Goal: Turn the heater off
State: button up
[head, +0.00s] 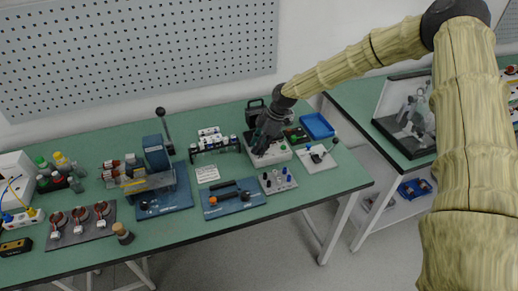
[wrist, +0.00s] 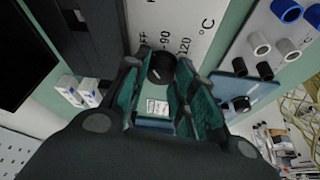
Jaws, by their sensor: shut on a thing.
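The heater (head: 280,155) is a white box on the green bench in the head view, partly hidden by my gripper. In the wrist view its white panel (wrist: 196,20) carries a dial scale with "OFF", "90", "120" and "°C". A black round knob (wrist: 162,66) sits on the panel, between my fingertips. My gripper (wrist: 159,68) is shut on the knob, with a green-padded finger on each side. I cannot tell which setting the knob points to. In the head view my gripper (head: 266,136) reaches down onto the heater.
In front stands a panel with several knobs or posts (head: 278,180). A white plate with a lever (head: 316,158) and a blue tray (head: 317,126) lie to the right. A vial rack (head: 214,145) stands close on the left.

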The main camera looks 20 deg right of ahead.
jog(key=shift+w+n+g+b, duration=0.1)
jog(key=shift+n+g+b, duration=0.4)
jog(key=shift+n, duration=0.5)
jog(key=o, duration=1)
jog(key=shift+v, duration=4)
